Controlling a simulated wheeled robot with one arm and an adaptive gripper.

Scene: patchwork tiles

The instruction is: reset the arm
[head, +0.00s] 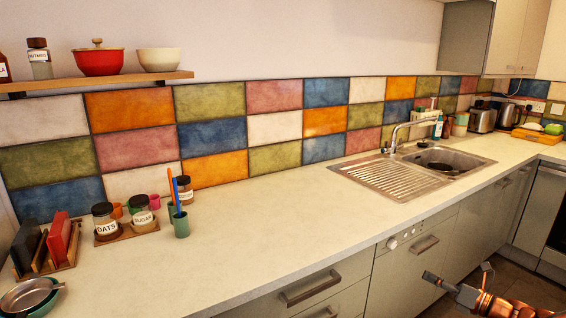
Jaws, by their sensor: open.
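My gripper (457,275) shows at the lower right, at the end of my copper-coloured arm. It is open, with its dark fingers apart and nothing seen between them. It appears in front of the grey cabinet fronts, lower in the picture than the counter edge. Most of my arm is cut off by the bottom edge of the picture.
The pale counter (265,215) has a wide clear middle. Jars on a small wooden tray (125,232), a green cup (181,225) and a rack of boards (45,255) stand left. A sink (440,162) is right. A shelf (100,82) holds bowls.

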